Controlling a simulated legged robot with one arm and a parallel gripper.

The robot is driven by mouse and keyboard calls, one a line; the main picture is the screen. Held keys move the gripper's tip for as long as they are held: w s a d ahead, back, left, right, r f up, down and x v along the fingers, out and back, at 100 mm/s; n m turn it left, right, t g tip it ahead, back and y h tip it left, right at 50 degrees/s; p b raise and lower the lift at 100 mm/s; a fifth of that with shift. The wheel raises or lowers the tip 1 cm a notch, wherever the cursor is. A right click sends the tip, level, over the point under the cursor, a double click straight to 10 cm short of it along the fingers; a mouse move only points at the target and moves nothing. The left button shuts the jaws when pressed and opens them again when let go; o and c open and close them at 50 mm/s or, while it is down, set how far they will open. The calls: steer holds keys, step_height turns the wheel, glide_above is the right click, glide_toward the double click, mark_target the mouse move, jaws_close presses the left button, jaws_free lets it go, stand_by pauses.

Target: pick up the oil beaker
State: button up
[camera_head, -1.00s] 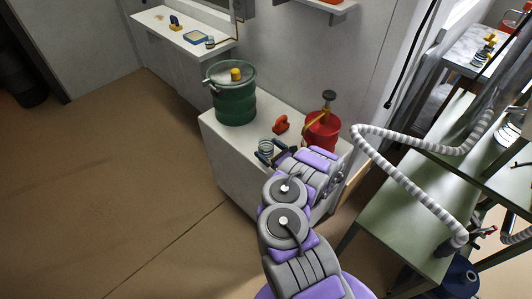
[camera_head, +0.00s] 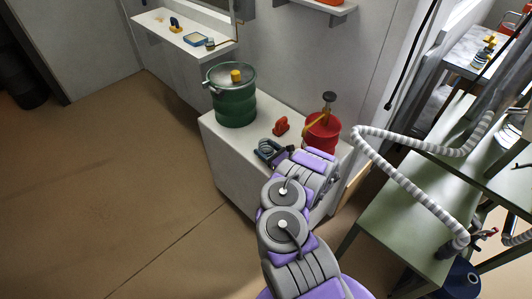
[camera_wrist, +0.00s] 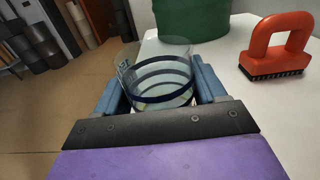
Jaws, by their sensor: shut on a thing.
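The oil beaker (camera_wrist: 160,75) is clear glass with dark blue bands. In the wrist view it stands upright between the two blue fingers of my gripper (camera_wrist: 160,92), which is shut on it. In the head view the beaker (camera_head: 265,146) is small and partly hidden by my gripper (camera_head: 270,153), at the front part of the white cabinet top. I cannot tell whether its base touches the surface.
A green drum (camera_head: 236,105) with a yellow cap stands behind on the white cabinet (camera_head: 215,140). A red-handled brush (camera_head: 281,126) lies to the right of the beaker. A red can (camera_head: 322,130) stands farther right.

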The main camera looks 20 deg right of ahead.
steer(key=shift+r, duration=0.1)
steer(key=shift+c, duration=0.3)
steer(key=shift+a+r+p, duration=0.15)
steer(key=shift+r+p, duration=0.25)
steer(key=shift+r, duration=0.15)
step_height(320, 180, up, 6)
steer(key=p, duration=0.2)
steer(key=s+a+p, duration=0.1)
steer(key=s+a, duration=0.2)
steer(key=a, duration=0.6)
steer(key=s+a+p, duration=0.2)
steer(key=s+a, duration=0.1)
steer(key=a, duration=0.6)
steer(key=shift+s+a, duration=0.3)
steer(key=shift+s, duration=0.1)
